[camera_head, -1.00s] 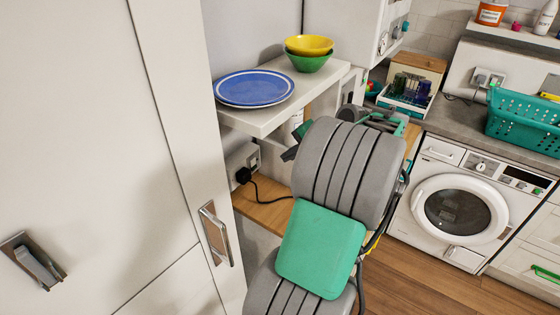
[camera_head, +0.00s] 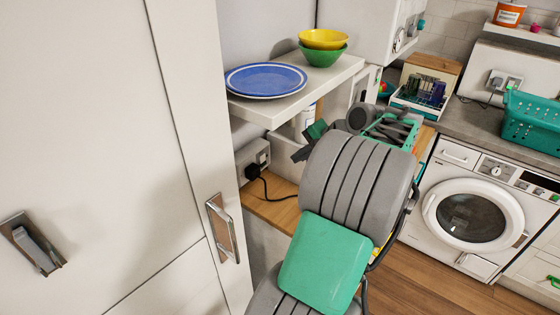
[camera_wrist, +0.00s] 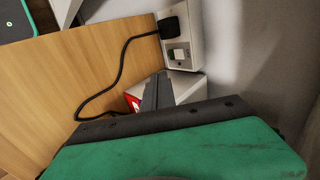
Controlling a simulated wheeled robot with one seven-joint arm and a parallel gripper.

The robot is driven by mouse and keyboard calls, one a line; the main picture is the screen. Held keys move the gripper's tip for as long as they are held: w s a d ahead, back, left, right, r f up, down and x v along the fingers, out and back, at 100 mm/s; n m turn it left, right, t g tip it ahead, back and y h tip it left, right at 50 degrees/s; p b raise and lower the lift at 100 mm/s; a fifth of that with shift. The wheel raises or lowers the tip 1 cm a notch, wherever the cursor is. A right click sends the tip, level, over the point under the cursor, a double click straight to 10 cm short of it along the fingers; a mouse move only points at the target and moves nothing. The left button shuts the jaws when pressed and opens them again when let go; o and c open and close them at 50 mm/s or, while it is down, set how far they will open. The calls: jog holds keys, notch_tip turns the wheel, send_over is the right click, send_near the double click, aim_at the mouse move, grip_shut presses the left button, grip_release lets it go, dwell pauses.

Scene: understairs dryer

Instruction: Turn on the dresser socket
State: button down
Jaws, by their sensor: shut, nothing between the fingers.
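The dresser socket (camera_head: 260,152) is a pale double wall box low on the wall under the shelf, left of my gripper. A black plug (camera_head: 254,171) with a black cable is in it. The switch position is too small to tell. My gripper (camera_head: 299,155) is shut and empty, apart from the socket. In the wrist view its dark fingers (camera_wrist: 158,80) point up, below the switch.
A shelf (camera_head: 285,108) above the socket holds a blue plate (camera_head: 266,80) and stacked bowls (camera_head: 323,48). A wooden worktop (camera_head: 272,209) lies below. A white box (camera_wrist: 187,84) with a red-marked item (camera_wrist: 132,102) stands beside the fingers. A tall cabinet (camera_head: 180,130) is at left.

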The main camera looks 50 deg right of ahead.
aim_at(263, 160)
jog(key=w+r+p+x, duration=0.1)
jog(key=x, duration=1.1)
jog(key=shift+w+a, duration=0.2)
jog(key=shift+w, duration=0.4)
